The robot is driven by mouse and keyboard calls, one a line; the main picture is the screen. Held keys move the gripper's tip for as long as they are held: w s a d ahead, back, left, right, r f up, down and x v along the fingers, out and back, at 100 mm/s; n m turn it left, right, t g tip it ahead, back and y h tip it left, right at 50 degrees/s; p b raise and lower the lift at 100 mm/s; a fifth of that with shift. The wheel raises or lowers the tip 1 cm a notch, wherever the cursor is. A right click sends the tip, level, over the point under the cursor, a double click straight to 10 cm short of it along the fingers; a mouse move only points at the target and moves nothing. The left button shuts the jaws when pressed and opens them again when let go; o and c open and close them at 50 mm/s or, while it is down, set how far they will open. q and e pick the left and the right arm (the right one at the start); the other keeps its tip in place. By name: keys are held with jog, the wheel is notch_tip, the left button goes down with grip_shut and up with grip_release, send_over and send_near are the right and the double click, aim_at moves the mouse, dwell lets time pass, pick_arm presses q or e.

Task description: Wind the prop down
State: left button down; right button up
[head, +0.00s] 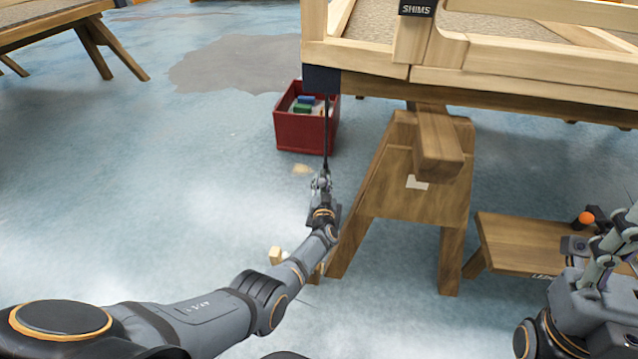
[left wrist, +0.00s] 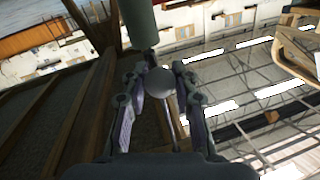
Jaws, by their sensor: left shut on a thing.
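The prop (head: 326,130) is a thin dark upright rod. At its top a dark block (head: 321,79) sits at the near left corner of the wooden bodyframe (head: 375,57). My left gripper (head: 321,182) is at the rod's lower part. In the left wrist view, my left gripper (left wrist: 158,85) is shut around a round grey knob (left wrist: 160,80), with a thin rod below it and a grey-green cylinder (left wrist: 139,22) above. My fingers hide the prop's lower part in the head view. My right gripper (head: 612,238) is at the right edge, partly cut off.
A wooden trestle (head: 415,165) stands just right of my left gripper, under the bodyframe. A red bin (head: 303,133) with coloured blocks is on the floor behind the prop. A low wooden bench (head: 510,245) is at right.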

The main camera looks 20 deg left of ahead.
aim_at(323, 180)
pick_arm(q)
jog(key=shift+d+f, duration=0.1)
dwell(0.3)
jog(key=c, duration=1)
grip_release()
jog(key=shift+r, duration=0.2)
notch_tip(323, 180, up, 10)
jog(key=shift+f, duration=0.15)
